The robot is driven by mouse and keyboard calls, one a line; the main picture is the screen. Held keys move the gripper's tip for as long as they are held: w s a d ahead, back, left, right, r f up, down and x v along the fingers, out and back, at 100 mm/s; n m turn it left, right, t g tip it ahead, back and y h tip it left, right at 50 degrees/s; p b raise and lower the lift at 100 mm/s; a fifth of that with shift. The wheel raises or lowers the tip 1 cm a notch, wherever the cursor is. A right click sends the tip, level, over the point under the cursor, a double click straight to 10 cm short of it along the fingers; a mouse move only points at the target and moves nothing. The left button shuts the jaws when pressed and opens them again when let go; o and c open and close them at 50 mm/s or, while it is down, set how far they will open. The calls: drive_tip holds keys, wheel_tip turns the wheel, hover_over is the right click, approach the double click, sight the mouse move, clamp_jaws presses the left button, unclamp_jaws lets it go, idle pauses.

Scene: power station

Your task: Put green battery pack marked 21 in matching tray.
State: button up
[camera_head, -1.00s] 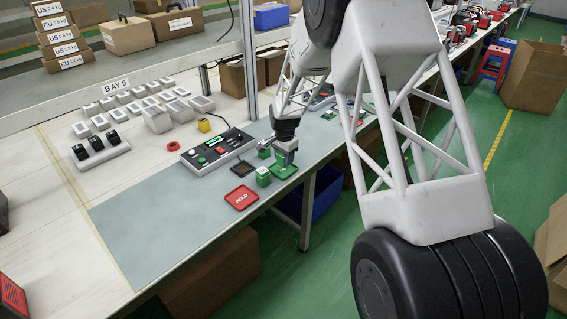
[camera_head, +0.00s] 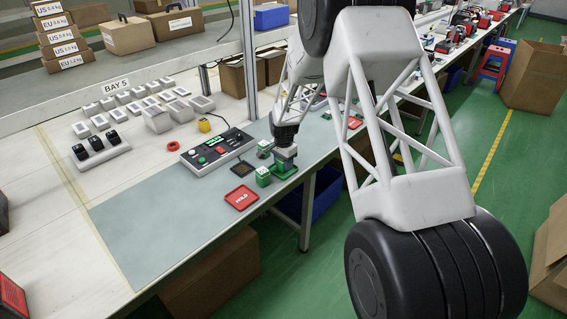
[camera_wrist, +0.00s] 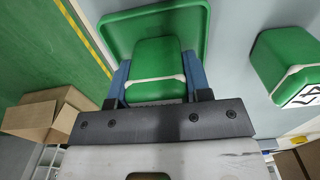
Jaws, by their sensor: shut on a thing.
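My gripper (camera_head: 285,158) is shut on a green battery pack (camera_wrist: 158,57) with a pale band, which sits between the blue fingers in the wrist view. Its number is hidden. The pack is over or in a green tray (camera_wrist: 197,20); I cannot tell whether it touches the tray floor. The tray also shows below my gripper in the head view (camera_head: 284,174). A second green pack (camera_wrist: 284,62) with a white, black-marked label stands apart to the right; it appears beside the tray in the head view (camera_head: 263,179).
A red HOLD tray (camera_head: 241,198) lies in front, left of the green tray. Another small green-topped block (camera_head: 264,147) and a dark square pad (camera_head: 242,168) are behind. A control box (camera_head: 217,147) stands to the left. The grey mat's left part is clear.

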drive_tip(key=shift+f, duration=0.1)
idle(0.3)
drive_tip(key=o, duration=1.1)
wheel_tip(320, 180, up, 12)
drive_tip(key=shift+r, duration=0.1)
idle(0.7)
